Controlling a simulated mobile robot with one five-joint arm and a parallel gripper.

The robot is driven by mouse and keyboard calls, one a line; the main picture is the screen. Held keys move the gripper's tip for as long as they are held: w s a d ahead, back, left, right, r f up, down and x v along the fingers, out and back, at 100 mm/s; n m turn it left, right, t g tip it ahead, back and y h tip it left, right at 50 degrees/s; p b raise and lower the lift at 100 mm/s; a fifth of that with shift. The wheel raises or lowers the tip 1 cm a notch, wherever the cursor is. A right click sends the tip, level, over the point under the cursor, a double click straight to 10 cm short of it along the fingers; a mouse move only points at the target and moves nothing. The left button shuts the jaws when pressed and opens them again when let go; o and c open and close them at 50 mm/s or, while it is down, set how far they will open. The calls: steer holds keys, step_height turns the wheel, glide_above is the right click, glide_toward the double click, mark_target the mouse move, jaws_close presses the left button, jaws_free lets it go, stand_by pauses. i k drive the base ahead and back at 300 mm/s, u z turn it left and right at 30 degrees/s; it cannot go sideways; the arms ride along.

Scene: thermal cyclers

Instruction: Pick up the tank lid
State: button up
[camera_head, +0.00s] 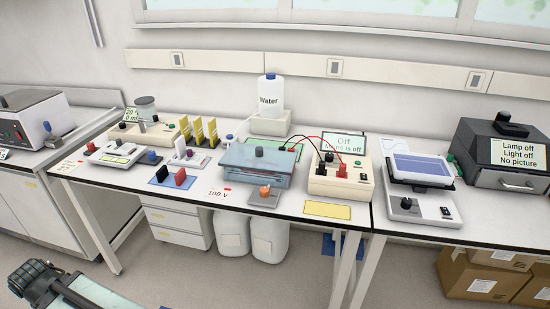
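The tank (255,182) is a low, blue-grey, see-through box on the middle of the white bench. Its flat lid (245,160) lies on top and has a dark round knob (259,152). The lid looks closed on the tank. A red and a black lead run from the lid's right side to a cream power unit (325,183). No gripper fingers can be made out. A dark ridged part of my own body shows at the lower left, well away from the tank.
A small plate with an orange knob (264,191) sits just in front of the tank. A water bottle (270,94) stands behind it. A red and black block pair (172,177) is to the left. A blue-screened device (420,170) stands right. Open floor lies before the bench.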

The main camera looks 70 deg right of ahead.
mark_target(258, 157)
steer(key=z, duration=0.5)
steer(key=i, duration=1)
steer(key=u, duration=0.05)
